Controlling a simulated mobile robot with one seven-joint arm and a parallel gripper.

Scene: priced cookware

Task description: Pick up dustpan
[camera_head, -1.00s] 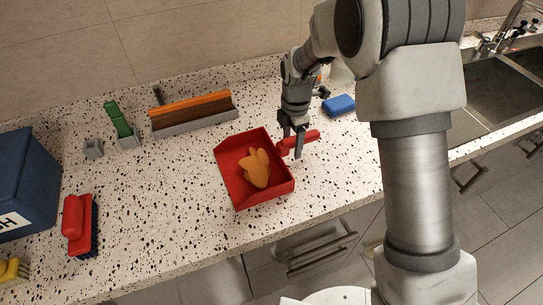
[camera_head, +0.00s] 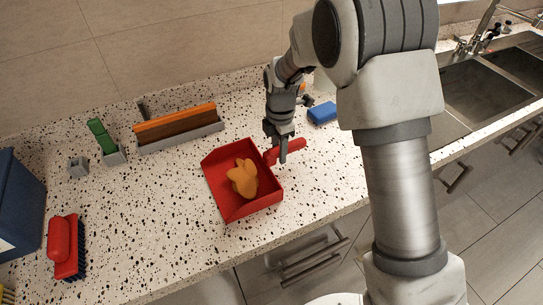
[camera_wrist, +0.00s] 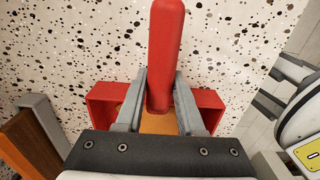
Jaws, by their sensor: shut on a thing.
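The red dustpan (camera_head: 227,203) is on the speckled counter in the head view, with an orange lumpy thing (camera_head: 243,178) lying in its pan. Its red handle (camera_head: 292,148) points right. My gripper (camera_head: 279,152) is at the handle, close to the pan. In the wrist view, the two fingers (camera_wrist: 159,100) of my gripper stand on either side of the handle (camera_wrist: 166,45) and are shut on it. The pan (camera_wrist: 103,98) shows behind the fingers, partly hidden by the gripper body. I cannot tell whether the pan is clear of the counter.
A red brush (camera_head: 63,247) and a dark blue bin (camera_head: 18,205) are at the left. A grey holder with an orange-brown top (camera_head: 178,125) and a green-handled thing (camera_head: 102,137) stand behind. A blue sponge (camera_head: 322,113) lies at the back. A sink (camera_head: 490,90) is at the right.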

